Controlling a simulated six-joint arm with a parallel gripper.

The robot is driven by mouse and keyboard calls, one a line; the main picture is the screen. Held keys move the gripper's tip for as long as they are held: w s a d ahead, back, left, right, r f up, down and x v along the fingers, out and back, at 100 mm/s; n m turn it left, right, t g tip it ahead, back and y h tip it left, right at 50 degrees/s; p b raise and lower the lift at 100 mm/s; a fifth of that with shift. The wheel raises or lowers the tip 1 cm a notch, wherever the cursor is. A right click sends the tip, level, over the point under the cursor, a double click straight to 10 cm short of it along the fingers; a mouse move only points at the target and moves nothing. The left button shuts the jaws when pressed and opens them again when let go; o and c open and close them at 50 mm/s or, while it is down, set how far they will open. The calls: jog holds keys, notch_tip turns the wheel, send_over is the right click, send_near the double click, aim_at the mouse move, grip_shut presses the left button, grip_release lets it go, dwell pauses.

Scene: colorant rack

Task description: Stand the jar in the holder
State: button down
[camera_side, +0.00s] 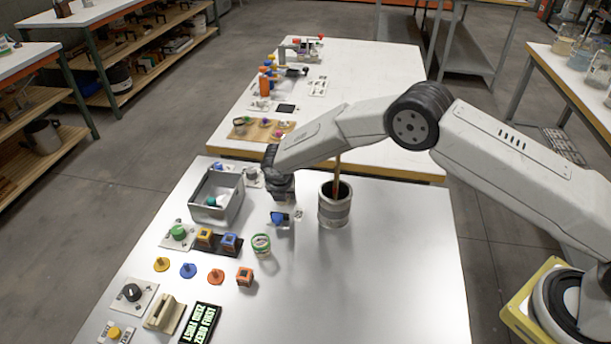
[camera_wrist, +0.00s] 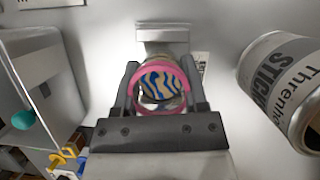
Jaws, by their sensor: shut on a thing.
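My gripper (camera_wrist: 160,92) is shut on the jar (camera_wrist: 160,80), with one finger on each side of it. The wrist view looks onto its round pink rim and blue and tan wavy stripes. A grey stepped block (camera_wrist: 163,36) lies just beyond the jar in the wrist view; it may be the holder, partly hidden by the jar. In the side view my gripper (camera_side: 281,191) is over the white table, between the grey tray and the can. A small blue patch (camera_side: 278,217) shows below it, too small to identify. I cannot tell whether the jar touches the block.
A large labelled can (camera_side: 334,209) stands close on the right, also in the wrist view (camera_wrist: 285,88). A grey tray (camera_side: 229,205) with a teal ball (camera_side: 211,201) is on the left. Cubes, discs and a striped round container (camera_side: 261,245) lie nearer. The table's right front is clear.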

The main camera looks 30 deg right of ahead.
jog(key=shift+f, duration=1)
jog(key=shift+f, duration=0.1)
jog(key=shift+c, duration=0.6)
grip_release()
jog(key=v, duration=1.2)
